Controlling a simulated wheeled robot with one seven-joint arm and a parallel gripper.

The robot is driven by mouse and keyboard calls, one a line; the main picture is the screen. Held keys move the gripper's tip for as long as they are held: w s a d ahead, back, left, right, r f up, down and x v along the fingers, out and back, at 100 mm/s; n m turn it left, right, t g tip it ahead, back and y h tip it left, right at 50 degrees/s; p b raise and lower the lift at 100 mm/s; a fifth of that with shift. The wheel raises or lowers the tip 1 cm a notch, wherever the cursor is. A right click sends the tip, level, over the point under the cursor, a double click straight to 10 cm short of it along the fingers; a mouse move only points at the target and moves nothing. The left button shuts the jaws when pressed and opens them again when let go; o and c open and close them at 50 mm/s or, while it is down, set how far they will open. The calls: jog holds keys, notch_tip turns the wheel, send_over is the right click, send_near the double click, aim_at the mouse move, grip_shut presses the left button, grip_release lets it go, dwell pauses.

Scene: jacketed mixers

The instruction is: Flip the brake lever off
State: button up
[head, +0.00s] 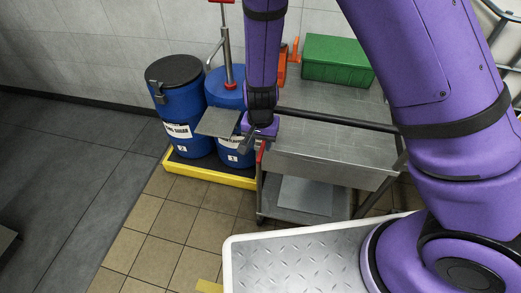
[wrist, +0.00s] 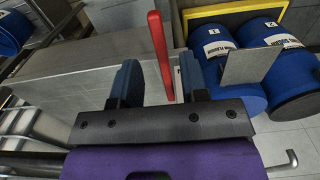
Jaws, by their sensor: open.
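A red brake lever (wrist: 159,50) shows in the wrist view as a long bar between the two blue fingers of my gripper (wrist: 160,75). Its lower end reaches down between them, with gaps visible on both sides. In the head view, a small part of the red lever (head: 260,153) shows at the left end of the steel cart (head: 330,172). My gripper (head: 249,140) is there beside the cart's left edge, open, with its fingers partly hidden. Whether a finger touches the lever cannot be told.
Two blue drums (head: 174,108) stand on a yellow-edged pallet (head: 205,173) left of the cart. A grey square plate (head: 217,122) is close to my gripper's left. A green box (head: 338,59) sits at the cart's back. Tiled floor (head: 168,225) is clear at front left.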

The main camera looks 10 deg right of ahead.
aim_at(260, 153)
jog(key=shift+f, duration=2.05)
grip_shut()
